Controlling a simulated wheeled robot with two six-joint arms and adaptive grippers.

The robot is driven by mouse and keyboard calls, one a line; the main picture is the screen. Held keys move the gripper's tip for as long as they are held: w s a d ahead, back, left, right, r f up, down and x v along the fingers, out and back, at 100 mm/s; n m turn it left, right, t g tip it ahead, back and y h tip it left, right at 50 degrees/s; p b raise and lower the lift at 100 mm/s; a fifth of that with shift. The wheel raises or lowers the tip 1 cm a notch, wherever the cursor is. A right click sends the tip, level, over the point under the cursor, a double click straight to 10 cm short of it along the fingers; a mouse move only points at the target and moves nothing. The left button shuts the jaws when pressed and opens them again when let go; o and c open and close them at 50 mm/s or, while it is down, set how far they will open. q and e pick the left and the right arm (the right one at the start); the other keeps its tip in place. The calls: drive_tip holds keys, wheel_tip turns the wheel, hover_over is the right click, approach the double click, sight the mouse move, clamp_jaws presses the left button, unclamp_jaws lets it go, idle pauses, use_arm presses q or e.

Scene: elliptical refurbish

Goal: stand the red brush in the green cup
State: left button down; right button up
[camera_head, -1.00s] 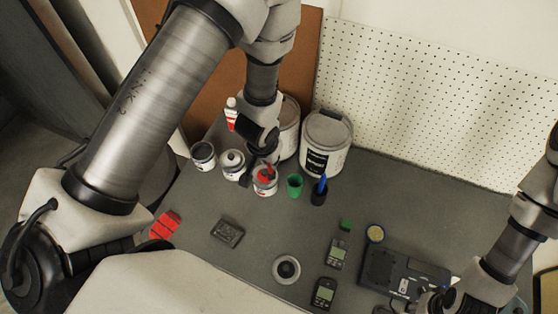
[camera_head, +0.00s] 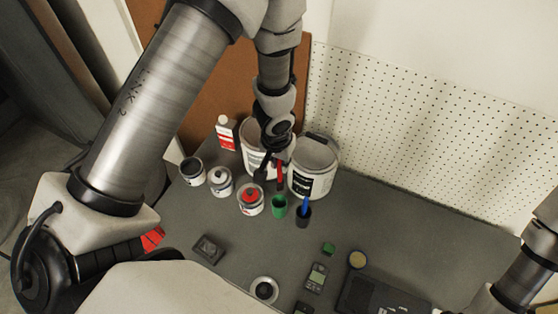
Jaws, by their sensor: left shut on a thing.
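The red brush (camera_head: 280,174) is held upright in my left gripper (camera_head: 270,172), which points down and is shut on it. The brush's lower end shows just above or behind the rim of the green cup (camera_head: 279,207); I cannot tell whether it is over the opening. The green cup stands upright on the grey table. My right gripper is outside the picture; only part of its arm shows at the lower right.
A dark cup with a blue item (camera_head: 304,211) stands close right of the green cup. A can with red on top (camera_head: 250,200) is close left. Large paint buckets (camera_head: 315,167) stand behind. A white-and-red bottle (camera_head: 225,132) is back left. Small devices (camera_head: 316,277) lie in front.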

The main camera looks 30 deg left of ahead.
sight(278, 182)
use_arm(q)
drive_tip(key=shift+d+f, duration=0.1)
drive_tip(key=shift+f, duration=0.55)
drive_tip(key=shift+f+b, duration=0.4)
drive_tip(key=shift+b, duration=0.05)
drive_tip(key=shift+s+a+f+b, duration=0.1)
drive_tip(key=shift+a+f+b, duration=0.1)
drive_tip(key=shift+f+b, duration=0.4)
drive_tip(key=shift+s+a+f+b, duration=0.1)
drive_tip(key=shift+a+f+b, duration=0.05)
drive_tip(key=shift+f+b, duration=0.45)
drive_tip(key=shift+w+d+f+b, duration=0.1)
drive_tip(key=shift+f+b, duration=0.5)
drive_tip(key=shift+w+d+f+b, duration=0.1)
drive_tip(key=shift+f+b, duration=0.45)
drive_tip(key=shift+f, duration=0.05)
wheel_tip(278, 182, down, 3)
drive_tip(key=b, duration=0.3)
drive_tip(key=shift+s+a+f, duration=0.1)
drive_tip(key=shift+s, duration=0.05)
drive_tip(key=shift+f+b, duration=0.7)
drive_tip(key=shift+f, duration=0.2)
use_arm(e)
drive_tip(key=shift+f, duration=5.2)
